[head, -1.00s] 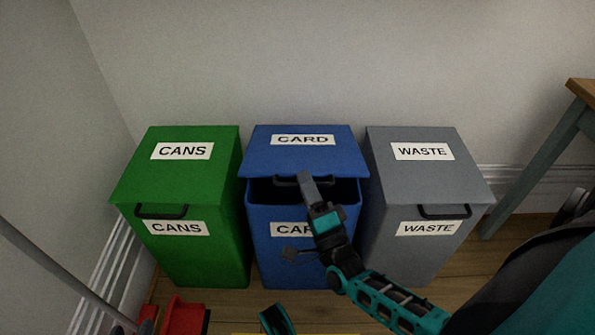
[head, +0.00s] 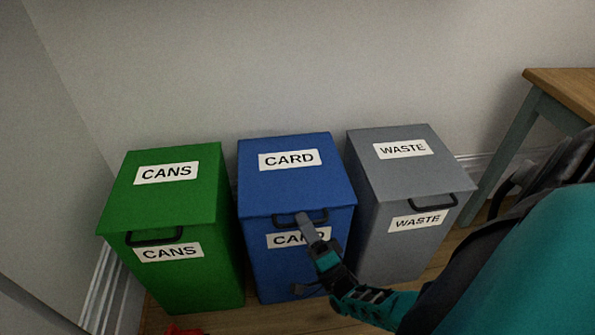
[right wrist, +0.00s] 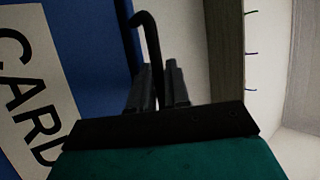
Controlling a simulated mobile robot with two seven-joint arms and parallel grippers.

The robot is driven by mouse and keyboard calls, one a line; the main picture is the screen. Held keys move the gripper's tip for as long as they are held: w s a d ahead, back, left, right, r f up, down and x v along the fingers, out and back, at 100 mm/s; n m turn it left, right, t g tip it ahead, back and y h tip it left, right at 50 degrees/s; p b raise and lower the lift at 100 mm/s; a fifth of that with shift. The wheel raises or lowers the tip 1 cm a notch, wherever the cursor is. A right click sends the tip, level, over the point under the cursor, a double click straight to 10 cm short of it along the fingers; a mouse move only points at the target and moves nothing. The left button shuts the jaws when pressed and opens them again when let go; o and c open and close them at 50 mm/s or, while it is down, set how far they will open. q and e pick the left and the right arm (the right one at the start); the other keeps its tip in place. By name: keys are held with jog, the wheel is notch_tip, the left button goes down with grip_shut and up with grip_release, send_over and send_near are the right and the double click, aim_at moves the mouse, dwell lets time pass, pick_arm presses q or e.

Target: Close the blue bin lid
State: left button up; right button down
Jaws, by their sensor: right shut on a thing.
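The blue bin (head: 285,262) stands in the middle of a row of three, with a CARD label on its front and on its lid. Its blue lid (head: 292,188) lies down flat over the top, with no gap that I can see at the front edge. The black lid handle (head: 284,220) is at that edge. My right gripper (head: 304,224) is at the handle, in front of the lower label. In the right wrist view its fingers (right wrist: 158,88) are shut on the black handle (right wrist: 147,40). My left gripper is not in view.
A green CANS bin (head: 172,195) stands close on the left and a grey WASTE bin (head: 412,170) close on the right, both with lids down. The wall is right behind. A wooden-topped table (head: 560,85) stands at the right. A red thing (head: 183,330) shows at the bottom edge.

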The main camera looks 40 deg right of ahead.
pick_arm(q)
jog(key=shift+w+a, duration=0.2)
pick_arm(e)
jog(key=shift+w+d+f, duration=0.1)
jog(key=shift+w+f, duration=0.05)
jog(key=shift+f, duration=0.45)
jog(key=c, duration=1.4)
grip_release()
jog(key=shift+c, duration=0.2)
jog(key=shift+r+p, duration=0.45)
jog(key=shift+r, duration=0.05)
notch_tip(320, 180, up, 10)
jog(key=p, duration=0.7)
jog(key=shift+r, duration=0.1)
pick_arm(q)
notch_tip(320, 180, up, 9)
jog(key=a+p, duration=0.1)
jog(key=p, duration=0.4)
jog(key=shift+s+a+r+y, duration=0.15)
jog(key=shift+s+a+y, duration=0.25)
pick_arm(e)
notch_tip(320, 180, up, 9)
jog(key=shift+r, duration=0.15)
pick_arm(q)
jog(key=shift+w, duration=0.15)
pick_arm(e)
jog(key=shift+c, duration=0.3)
